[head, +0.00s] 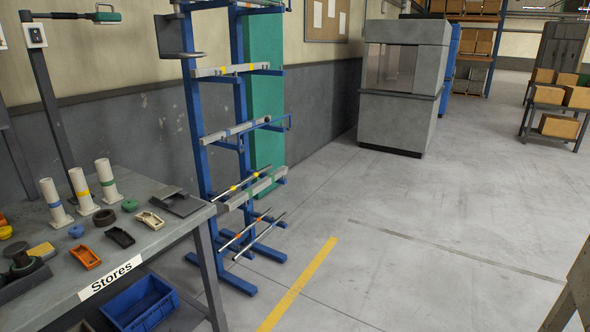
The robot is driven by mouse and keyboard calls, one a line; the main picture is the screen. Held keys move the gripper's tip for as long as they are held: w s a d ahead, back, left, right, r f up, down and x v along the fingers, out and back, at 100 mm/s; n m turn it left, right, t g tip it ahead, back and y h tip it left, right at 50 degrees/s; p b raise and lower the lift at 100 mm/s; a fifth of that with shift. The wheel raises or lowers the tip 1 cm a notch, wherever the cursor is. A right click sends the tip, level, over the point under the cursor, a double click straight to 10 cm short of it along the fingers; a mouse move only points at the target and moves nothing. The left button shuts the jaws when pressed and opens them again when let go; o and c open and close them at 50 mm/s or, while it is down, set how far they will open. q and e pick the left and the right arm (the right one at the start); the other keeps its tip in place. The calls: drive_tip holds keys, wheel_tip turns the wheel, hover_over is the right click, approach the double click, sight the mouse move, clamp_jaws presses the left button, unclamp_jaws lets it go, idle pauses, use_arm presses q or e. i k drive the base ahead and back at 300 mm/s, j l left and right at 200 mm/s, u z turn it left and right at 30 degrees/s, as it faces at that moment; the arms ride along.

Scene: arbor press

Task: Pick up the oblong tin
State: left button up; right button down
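No object is clearly an oblong tin; I cannot tell which item it is, if it is in view. Small oblong open holders lie on the grey Stores table (172,236) at the lower left: an orange one (85,258), a black one (120,237) and a beige one (150,220). A flat yellowish piece (40,250) lies left of them. Neither of my grippers is in view.
White posts with coloured bands (53,203) stand on the table behind the holders. A blue crate (140,303) sits below the tabletop. A blue bar rack (195,130) stands beyond the table's right end. The floor (430,240) to the right is clear.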

sight(47, 250)
drive_tip(key=k+j+u, duration=0.2)
drive_tip(key=j+u, duration=0.15)
drive_tip(key=j, duration=0.7)
drive_tip(key=k+j+u, duration=0.1)
drive_tip(key=j+u, duration=0.2)
drive_tip(key=j, duration=0.75)
drive_tip(key=j+u, duration=0.35)
drive_tip(key=j, duration=0.7)
drive_tip(key=l, duration=0.55)
drive_tip(key=l+u, duration=0.35)
drive_tip(key=l, duration=0.5)
